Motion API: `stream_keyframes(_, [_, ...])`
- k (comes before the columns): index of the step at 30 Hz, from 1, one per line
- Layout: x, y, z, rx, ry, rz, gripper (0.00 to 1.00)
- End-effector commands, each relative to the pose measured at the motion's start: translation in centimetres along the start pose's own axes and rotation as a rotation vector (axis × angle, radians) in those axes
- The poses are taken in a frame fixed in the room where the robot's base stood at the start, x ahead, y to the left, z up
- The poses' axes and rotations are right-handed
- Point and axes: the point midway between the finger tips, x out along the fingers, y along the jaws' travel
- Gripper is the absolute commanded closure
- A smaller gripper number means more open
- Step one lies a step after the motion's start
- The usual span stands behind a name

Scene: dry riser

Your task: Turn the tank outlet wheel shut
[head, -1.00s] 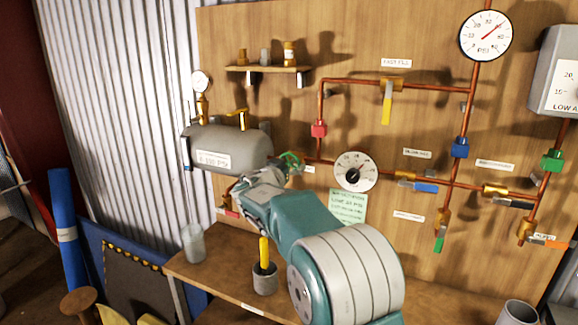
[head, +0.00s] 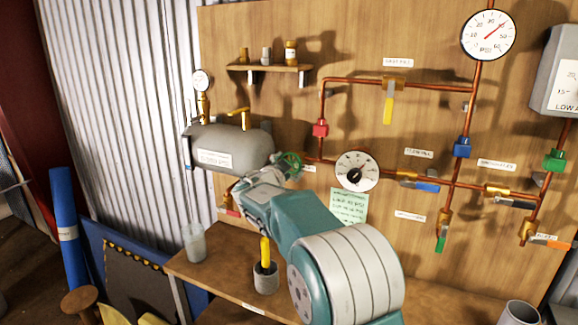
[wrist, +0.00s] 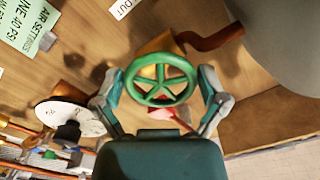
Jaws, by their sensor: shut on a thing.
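The tank outlet wheel (wrist: 160,66) is a green spoked handwheel on a brass valve body (wrist: 158,44). In the wrist view my gripper (wrist: 159,92) has one finger on each side of the wheel, shut on its rim. In the head view the wheel (head: 288,162) shows at the right end of the grey tank (head: 228,147), and my gripper (head: 262,182) reaches it from below. My arm hides part of the valve and the pipe behind it.
A round dial gauge (head: 356,171) and a green note (head: 348,206) are close right of the wheel. Copper pipes with coloured valves (head: 461,147) cover the board further right. A clear jar (head: 195,242) and a cup with a yellow-handled tool (head: 265,277) stand on the shelf below.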

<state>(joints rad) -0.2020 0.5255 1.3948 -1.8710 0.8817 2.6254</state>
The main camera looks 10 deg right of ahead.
Motion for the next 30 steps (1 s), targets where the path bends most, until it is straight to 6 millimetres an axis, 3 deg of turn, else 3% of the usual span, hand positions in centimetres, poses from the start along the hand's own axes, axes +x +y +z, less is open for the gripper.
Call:
stream_keyframes(11, [0.0, 0.0, -0.1, 0.007, 0.001, 0.001, 0.55])
stream_keyframes(12, [0.0, 0.0, -0.1, 0.007, 0.001, 0.001, 0.00])
stream_keyframes(24, [-0.2, -0.1, -0.3, 0.007, 0.003, -0.001, 0.00])
stream_keyframes(30, [-2.9, -0.2, -0.2, 0.006, 0.002, -0.003, 0.00])
